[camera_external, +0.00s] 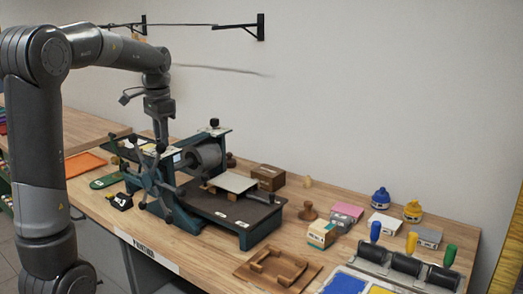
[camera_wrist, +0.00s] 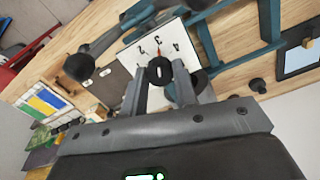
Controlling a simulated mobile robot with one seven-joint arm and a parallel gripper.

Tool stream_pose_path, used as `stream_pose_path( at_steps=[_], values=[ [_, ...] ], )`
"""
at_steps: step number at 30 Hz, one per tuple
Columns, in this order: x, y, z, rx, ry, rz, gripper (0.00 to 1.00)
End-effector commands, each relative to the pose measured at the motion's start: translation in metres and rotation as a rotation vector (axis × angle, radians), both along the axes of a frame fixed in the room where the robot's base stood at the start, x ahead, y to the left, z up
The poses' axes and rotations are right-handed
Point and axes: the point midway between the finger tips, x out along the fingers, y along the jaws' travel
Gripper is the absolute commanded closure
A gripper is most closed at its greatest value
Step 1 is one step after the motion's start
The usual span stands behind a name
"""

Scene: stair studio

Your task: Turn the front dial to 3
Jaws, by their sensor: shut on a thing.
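The front dial is a round black knob (camera_wrist: 159,71) with a small white mark, on a white plate (camera_wrist: 142,47) printed with numbers. A 4 and a 3 can be read on the plate. A small red mark shows beside the knob near the 3; its exact alignment is too small to tell. My gripper (camera_wrist: 162,78) has its two fingers closed on opposite sides of the knob. In the external view my gripper (camera_external: 160,138) points down at the teal press (camera_external: 186,192), behind its spoked wheel (camera_external: 150,168); the dial is hidden there.
The press has a grey roller (camera_external: 205,157) and a dark bed (camera_external: 228,207) right of my gripper. The wooden bench holds a cardboard box (camera_external: 269,177), ink bottles (camera_external: 381,198) and rollers with coloured handles (camera_external: 411,243). A wall bracket (camera_external: 254,27) is above.

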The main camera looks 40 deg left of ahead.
Motion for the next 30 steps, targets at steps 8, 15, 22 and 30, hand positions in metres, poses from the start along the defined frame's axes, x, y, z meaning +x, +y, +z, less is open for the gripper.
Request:
stream_pose_path(
  at_steps=[8, 15, 22, 30],
  values=[
    [0.000, 0.000, 0.000, 0.001, -0.001, 0.001, 0.58],
    [0.000, 0.000, 0.000, 0.000, 0.000, 0.001, 0.51],
    [0.001, 0.000, 0.014, 0.002, -0.004, 0.001, 0.51],
    [0.001, 0.001, 0.068, 0.002, -0.005, 0.001, 0.51]
  ],
)
